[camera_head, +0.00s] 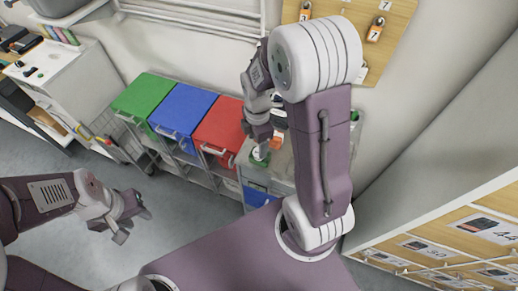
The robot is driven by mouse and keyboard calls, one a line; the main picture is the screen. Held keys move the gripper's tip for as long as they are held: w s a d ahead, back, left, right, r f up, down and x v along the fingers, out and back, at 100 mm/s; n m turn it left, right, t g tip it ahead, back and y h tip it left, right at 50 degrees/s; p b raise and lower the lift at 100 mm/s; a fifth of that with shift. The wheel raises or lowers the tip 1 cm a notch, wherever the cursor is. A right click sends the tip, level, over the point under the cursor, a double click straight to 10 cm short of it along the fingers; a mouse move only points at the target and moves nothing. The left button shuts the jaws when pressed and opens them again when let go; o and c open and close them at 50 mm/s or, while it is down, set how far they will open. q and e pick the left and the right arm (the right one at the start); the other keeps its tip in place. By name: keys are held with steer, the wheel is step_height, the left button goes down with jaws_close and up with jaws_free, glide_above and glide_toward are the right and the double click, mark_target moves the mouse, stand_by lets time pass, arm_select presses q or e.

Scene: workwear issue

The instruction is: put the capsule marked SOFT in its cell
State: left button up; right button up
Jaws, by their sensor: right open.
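No lettering that reads SOFT can be made out, so I cannot tell which thing is the SOFT capsule. My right gripper (261,143) is open and points down over the worktop (283,172) right of the red bin. A small green and white item (260,157) is just below its fingertips; whether they touch is unclear. An orange and white item (276,142) is close beside the gripper, partly hidden by it. My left gripper (134,228) is open and empty over the floor at the left. Cells with numbered labels (489,227) show at the right edge.
Green (143,93), blue (184,107) and red (219,122) lidded bins stand in a row on a wire rack left of the worktop. A wooden board (397,22) with padlocks hangs on the wall. A white cabinet (75,80) is at the left. The grey floor is open at the left.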

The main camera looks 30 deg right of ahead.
steer(key=shift+w+d+r+n+p, duration=0.2)
steer(key=shift+r+n, duration=0.15)
steer(key=shift+n, duration=0.15)
steer(key=shift+w+d+r+n+p, duration=0.1)
steer(key=shift+w+r+n, duration=0.1)
steer(key=shift+r+n, duration=0.25)
steer(key=shift+w+d+f+n, duration=0.1)
steer(key=shift+w+f+n, duration=0.1)
steer(key=shift+n, duration=0.55)
step_height(320, 180, down, 4)
steer(key=shift+s+d+r+p, duration=0.1)
steer(key=shift+r+p, duration=0.1)
steer(key=shift+p, duration=0.15)
steer(key=shift+f, duration=0.15)
step_height(320, 180, down, 5)
steer(key=shift+d+r+p, duration=0.1)
steer(key=shift+r+p, duration=0.1)
steer(key=shift+p, duration=0.4)
steer(key=shift+f, duration=0.3)
arm_select(q)
steer(key=r, duration=0.3)
steer(key=shift+w+r, duration=0.2)
steer(key=shift+r, duration=0.1)
arm_select(e)
jaws_close()
